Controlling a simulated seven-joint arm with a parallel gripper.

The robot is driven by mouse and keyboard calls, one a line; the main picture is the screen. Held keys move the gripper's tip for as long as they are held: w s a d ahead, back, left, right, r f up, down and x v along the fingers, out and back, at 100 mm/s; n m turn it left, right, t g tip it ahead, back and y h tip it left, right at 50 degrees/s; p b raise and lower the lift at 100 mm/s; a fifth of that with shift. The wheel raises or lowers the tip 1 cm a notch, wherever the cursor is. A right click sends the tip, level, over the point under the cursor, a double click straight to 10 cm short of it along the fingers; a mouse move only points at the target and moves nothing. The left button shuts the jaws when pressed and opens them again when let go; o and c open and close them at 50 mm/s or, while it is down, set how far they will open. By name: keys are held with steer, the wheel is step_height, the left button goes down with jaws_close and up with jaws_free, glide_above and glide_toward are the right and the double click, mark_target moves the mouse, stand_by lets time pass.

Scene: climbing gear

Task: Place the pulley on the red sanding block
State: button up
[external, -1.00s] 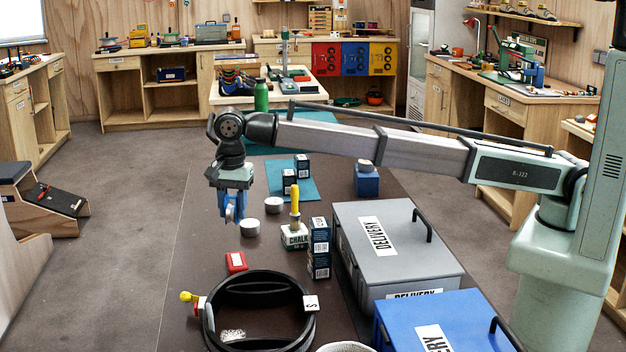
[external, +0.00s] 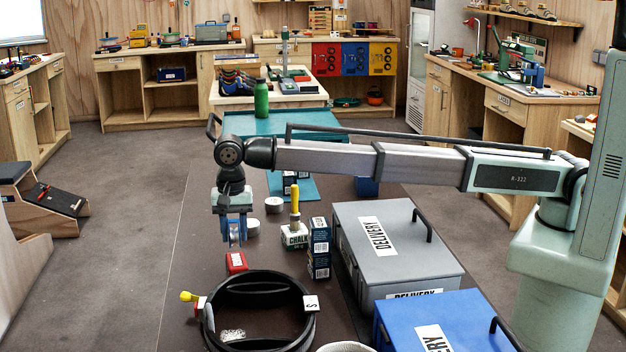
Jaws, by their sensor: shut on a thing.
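My gripper (external: 234,240) points down and is shut on the pulley (external: 236,232), a small blue-sided piece with a greyish wheel. It holds the pulley above the dark table. The red sanding block (external: 236,262) lies flat on the table, just below the pulley in the picture, with a small white label on top. The pulley and the block look apart, but the exact height of the gap is hard to judge. The fingertips partly cover the pulley.
White tape rolls (external: 274,205) and a chalk box (external: 294,236) with a yellow-handled tool stand to the right. Dark printed boxes (external: 319,248) and a grey delivery case (external: 395,245) are further right. A black ring-shaped holder (external: 262,283) lies in front of the block.

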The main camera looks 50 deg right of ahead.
mark_target(235, 244)
steer(key=shift+f, duration=1.85)
steer(key=shift+f, duration=0.15)
steer(key=o, duration=1.1)
step_height(235, 244, up, 12)
steer(key=shift+r, duration=0.15)
